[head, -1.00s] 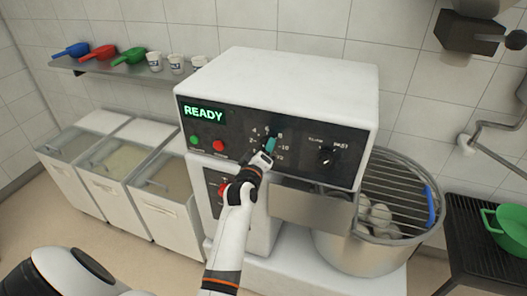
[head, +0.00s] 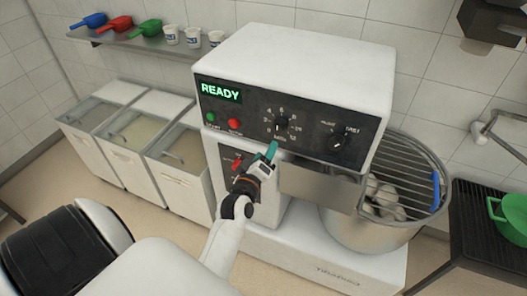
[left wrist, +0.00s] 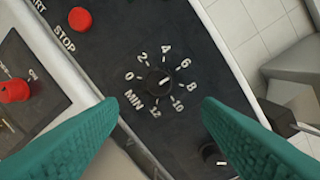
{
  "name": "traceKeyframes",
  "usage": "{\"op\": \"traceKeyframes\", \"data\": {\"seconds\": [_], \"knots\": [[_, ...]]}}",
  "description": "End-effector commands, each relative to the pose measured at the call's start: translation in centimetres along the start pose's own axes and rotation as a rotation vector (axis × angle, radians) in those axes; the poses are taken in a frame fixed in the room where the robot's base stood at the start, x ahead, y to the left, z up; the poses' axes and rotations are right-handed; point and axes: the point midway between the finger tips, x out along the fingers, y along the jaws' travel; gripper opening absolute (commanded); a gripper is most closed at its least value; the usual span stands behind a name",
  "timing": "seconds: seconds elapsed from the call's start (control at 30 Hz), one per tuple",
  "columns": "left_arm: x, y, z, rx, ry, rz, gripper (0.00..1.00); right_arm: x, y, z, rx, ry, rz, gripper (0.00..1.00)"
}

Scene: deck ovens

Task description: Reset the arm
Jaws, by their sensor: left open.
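My left gripper (head: 272,150) is open and empty, its teal fingertips just below and in front of the timer dial (head: 281,125) on the mixer's black panel. In the left wrist view the two teal fingers (left wrist: 158,125) are spread wide. The timer dial (left wrist: 162,83) shows whole between and beyond them, untouched, ringed by numbers from 0 to 12 and the word MIN. My left arm comes up from the bottom of the head view. My right gripper is not in view.
The white mixer's panel has a green READY display (head: 221,92), green and red buttons and a second knob (head: 338,141). A red switch (head: 237,164) is close beside my left gripper. A caged bowl (head: 365,232) stands right; lidded bins (head: 180,180) stand left.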

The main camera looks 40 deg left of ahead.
Motion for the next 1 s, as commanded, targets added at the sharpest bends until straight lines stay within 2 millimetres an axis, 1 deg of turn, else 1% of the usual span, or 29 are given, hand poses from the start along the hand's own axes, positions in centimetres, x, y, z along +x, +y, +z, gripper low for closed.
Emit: {"op": "traceKeyframes", "data": {"seconds": [0.03, 0.17, 0.63, 0.7, 0.77, 0.87, 0.9, 0.97, 1.0], "knots": [[-0.4, 0.0, 0.0, 0.000, 0.001, 0.001, 0.59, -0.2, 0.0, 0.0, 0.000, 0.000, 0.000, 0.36], [-0.8, 0.0, 0.0, 0.000, 0.001, 0.000, 0.59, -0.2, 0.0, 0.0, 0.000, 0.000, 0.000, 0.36], [-0.8, 0.0, 0.0, 0.000, 0.001, 0.000, 0.59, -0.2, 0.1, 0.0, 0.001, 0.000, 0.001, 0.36], [-0.7, 0.4, -0.5, 0.005, 0.008, 0.005, 0.59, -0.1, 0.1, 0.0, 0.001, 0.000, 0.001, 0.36], [-0.7, 1.3, -1.6, 0.019, 0.028, 0.016, 0.59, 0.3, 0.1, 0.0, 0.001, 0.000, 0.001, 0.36], [-0.7, 4.2, -5.3, 0.070, 0.100, 0.053, 0.59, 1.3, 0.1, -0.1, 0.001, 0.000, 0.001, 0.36], [-0.8, 5.9, -7.4, 0.101, 0.141, 0.073, 0.59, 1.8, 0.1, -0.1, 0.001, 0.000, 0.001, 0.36], [-1.2, 8.7, -10.9, 0.154, 0.212, 0.104, 0.59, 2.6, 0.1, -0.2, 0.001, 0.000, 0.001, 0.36], [-1.7, 10.7, -13.3, 0.194, 0.264, 0.125, 0.59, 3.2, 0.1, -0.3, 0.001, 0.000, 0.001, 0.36]]}}
